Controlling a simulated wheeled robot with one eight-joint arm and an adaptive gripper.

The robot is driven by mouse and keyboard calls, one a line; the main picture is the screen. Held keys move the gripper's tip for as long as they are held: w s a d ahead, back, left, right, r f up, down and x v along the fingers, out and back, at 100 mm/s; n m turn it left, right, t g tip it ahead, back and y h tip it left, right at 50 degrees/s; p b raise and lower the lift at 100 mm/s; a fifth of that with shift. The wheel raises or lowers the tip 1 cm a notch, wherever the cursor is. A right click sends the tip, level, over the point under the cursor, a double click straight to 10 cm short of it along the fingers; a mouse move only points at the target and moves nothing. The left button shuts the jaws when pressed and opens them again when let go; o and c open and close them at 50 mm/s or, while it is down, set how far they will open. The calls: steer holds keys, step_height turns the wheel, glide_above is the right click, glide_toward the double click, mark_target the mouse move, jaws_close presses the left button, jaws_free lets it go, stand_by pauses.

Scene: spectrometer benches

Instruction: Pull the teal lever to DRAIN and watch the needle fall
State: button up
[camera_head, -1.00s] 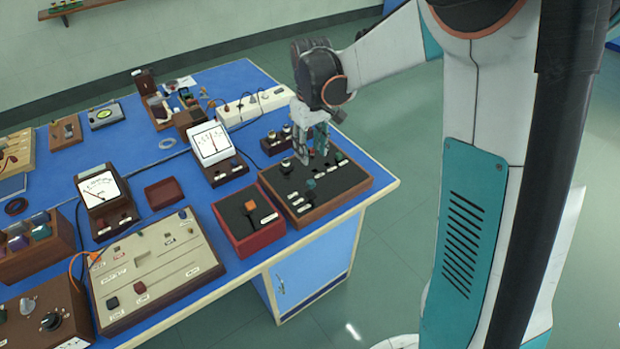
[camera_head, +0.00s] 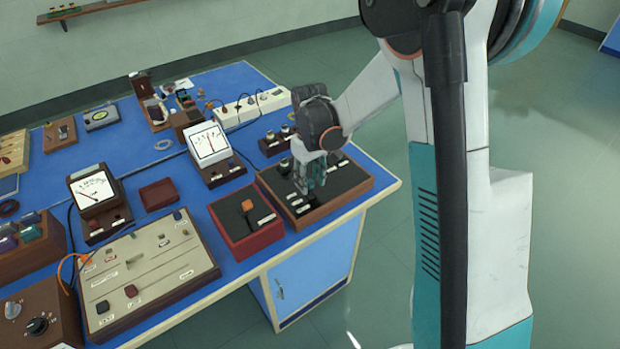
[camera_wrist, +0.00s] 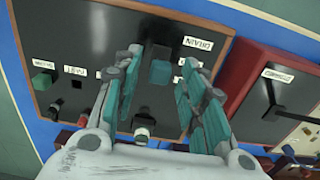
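The teal lever (camera_wrist: 160,66) stands on a black panel in a wooden frame (camera_wrist: 75,20). The DRAIN label (camera_wrist: 198,44) is just beside it in the wrist view. My gripper (camera_wrist: 163,58) is open, with one finger on each side of the lever; I cannot tell whether either touches it. In the head view my gripper (camera_head: 310,186) is down over the wood-framed panel (camera_head: 352,188) and hides the lever. A tilted white needle meter (camera_head: 208,142) stands behind and left of that panel. Its needle is too small to read surely.
A red box with an orange-topped lever (camera_head: 248,206) stands close left of the panel. A second needle meter (camera_head: 94,189) and a beige slider console (camera_head: 150,262) are farther left. Other knobs, including a green one (camera_wrist: 43,80), share the panel. The bench edge is close on the right.

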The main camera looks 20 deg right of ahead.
steer(key=shift+c, duration=0.5)
jaws_close()
steer(key=shift+s, duration=0.15)
steer(key=shift+s+d+f+t+y+b, duration=0.15)
steer(key=shift+s+t+y+b, duration=0.1)
steer(key=shift+s+t, duration=0.25)
steer(key=shift+s+d+t+y+b, duration=0.15)
steer(key=shift+s+t+b, duration=0.1)
steer(key=shift+t, duration=0.35)
steer(key=shift+s+d+f+t+y+b, duration=0.15)
steer(key=shift+s+t+b, duration=0.2)
steer(key=shift+t, duration=0.2)
steer(key=shift+s+d+f+t+y+b, duration=0.1)
steer(key=shift+s+t+y+b, duration=0.15)
steer(key=shift+t+b, duration=0.2)
steer(key=shift+s+d+f+t+y+b, duration=0.1)
steer(key=shift+s+t+b, duration=0.2)
steer(key=shift+t, duration=0.3)
